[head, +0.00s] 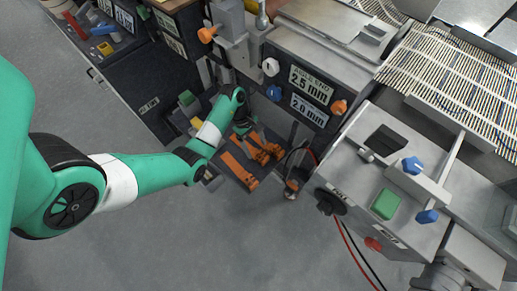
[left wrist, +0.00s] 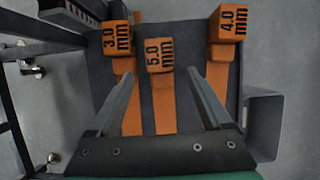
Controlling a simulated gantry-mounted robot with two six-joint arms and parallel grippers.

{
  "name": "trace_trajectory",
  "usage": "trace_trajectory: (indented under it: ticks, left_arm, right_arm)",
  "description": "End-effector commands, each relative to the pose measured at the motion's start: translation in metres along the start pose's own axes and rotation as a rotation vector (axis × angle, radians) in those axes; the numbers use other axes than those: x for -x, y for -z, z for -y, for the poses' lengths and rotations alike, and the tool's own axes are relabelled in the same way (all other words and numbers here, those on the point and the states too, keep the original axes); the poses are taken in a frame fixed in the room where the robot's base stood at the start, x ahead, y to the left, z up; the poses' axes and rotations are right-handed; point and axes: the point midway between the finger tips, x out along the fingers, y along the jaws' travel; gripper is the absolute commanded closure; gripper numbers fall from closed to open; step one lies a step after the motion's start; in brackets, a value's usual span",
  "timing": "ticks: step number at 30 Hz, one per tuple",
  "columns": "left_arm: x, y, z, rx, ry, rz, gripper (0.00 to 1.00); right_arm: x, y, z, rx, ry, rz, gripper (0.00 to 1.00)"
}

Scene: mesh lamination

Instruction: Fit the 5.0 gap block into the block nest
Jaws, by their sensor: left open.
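The 5.0 gap block (left wrist: 160,58) is orange with a black "5.0 mm" label and a long orange body running toward my wrist. It lies on a dark surface between the 3.0 mm block (left wrist: 117,38) on its left and the 4.0 mm block (left wrist: 229,25) on its right. My left gripper (left wrist: 163,76) is open, with one finger on each side of the 5.0 block's body and grey gaps visible between. In the head view my left gripper (head: 247,130) is over the orange blocks (head: 260,152), partly hiding them. I cannot pick out the block nest with certainty.
Machine cabinets labelled 2.5 mm and 2.0 mm (head: 308,95) stand just right of the gripper. A panel with green and blue controls (head: 386,204) is at the right, with red and black cables below. A dark drawer cabinet (head: 150,90) is behind left. Open grey floor lies in front.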

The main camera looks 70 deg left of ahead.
Motion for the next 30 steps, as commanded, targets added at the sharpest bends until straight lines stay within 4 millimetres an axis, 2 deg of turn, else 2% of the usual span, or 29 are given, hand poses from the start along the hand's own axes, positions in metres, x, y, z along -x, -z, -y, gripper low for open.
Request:
trace_trajectory:
  ticks: [1,6,13,27,30]
  left_arm:
    - [-0.017,0.002,0.001,-0.002,0.003,0.000,0.18]
    - [-0.041,0.001,0.001,0.000,0.003,0.000,0.18]
    - [-0.040,0.000,0.000,0.000,0.000,0.000,0.18]
    - [-0.040,0.000,0.000,0.000,0.000,0.000,1.00]
    - [-0.040,0.000,0.000,0.000,0.000,0.000,1.00]
  right_arm:
    - [0.010,-0.010,0.000,0.000,0.000,0.001,0.15]
    - [0.021,-0.020,0.000,0.000,0.000,0.001,0.15]
    - [0.019,-0.018,0.000,0.000,0.000,0.001,0.15]
    - [0.019,-0.018,0.000,0.000,0.000,0.001,0.15]
    - [0.019,-0.018,0.000,0.000,0.000,0.001,0.15]
